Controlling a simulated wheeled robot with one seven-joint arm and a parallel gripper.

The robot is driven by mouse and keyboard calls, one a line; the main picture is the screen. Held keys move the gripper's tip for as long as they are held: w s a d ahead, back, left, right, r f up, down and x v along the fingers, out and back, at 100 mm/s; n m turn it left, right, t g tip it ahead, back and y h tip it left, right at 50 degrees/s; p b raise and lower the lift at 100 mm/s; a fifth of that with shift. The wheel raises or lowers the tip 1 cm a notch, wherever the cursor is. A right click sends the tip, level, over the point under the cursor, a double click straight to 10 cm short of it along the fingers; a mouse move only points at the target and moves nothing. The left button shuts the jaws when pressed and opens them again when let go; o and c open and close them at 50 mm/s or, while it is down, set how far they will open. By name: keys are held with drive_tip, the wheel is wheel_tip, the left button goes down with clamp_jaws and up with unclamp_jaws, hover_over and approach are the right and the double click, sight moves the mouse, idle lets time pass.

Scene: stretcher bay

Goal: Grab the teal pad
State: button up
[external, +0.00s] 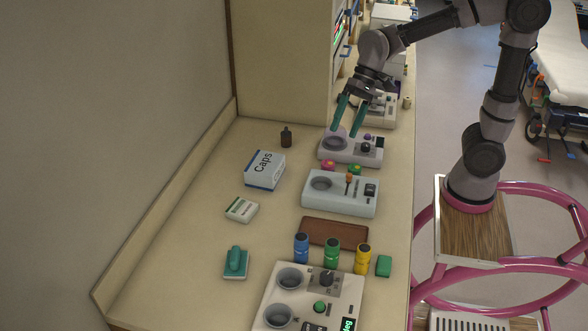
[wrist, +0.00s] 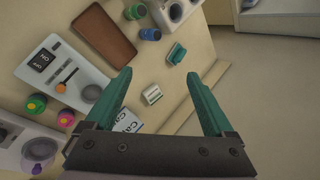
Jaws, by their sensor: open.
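The teal pad (external: 236,268) lies on the counter at the lower left in the external view, with a rounded teal grip on top. It also shows in the wrist view (wrist: 176,54), small, just beyond and between the fingertips. My gripper (external: 345,130) has teal fingers and hangs over the far part of the counter, above the far white device, well away from the pad. In the wrist view my gripper (wrist: 159,73) is open, with nothing between its fingers.
A Caps box (external: 264,170) and a small white-green box (external: 242,210) stand between gripper and pad. Devices (external: 340,205), a brown tray (external: 335,233), blue, green and yellow bottles (external: 332,253) and a green block (external: 383,266) are to the right. Counter around the pad is clear.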

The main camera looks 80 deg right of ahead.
drive_tip(key=w+a+f+m+g+y, duration=0.2)
drive_tip(key=w+a+f+m+y, duration=0.4)
drive_tip(key=w+f, duration=0.7)
drive_tip(key=m+t+y, duration=0.2)
drive_tip(key=m, duration=0.4)
approach(238, 247)
drive_tip(key=shift+w+d+r, duration=0.15)
drive_tip(key=shift+d+r, duration=0.05)
drive_tip(key=shift+r, duration=0.15)
drive_tip(key=shift+w+a+f, duration=0.1)
drive_tip(key=shift+a+f, duration=0.05)
drive_tip(key=shift+f, duration=0.1)
drive_tip(key=x, duration=0.5)
drive_tip(key=shift+a+f, duration=0.1)
drive_tip(key=x, duration=0.5)
drive_tip(key=shift+f, duration=0.45)
drive_tip(key=shift+s, duration=0.2)
clamp_jaws()
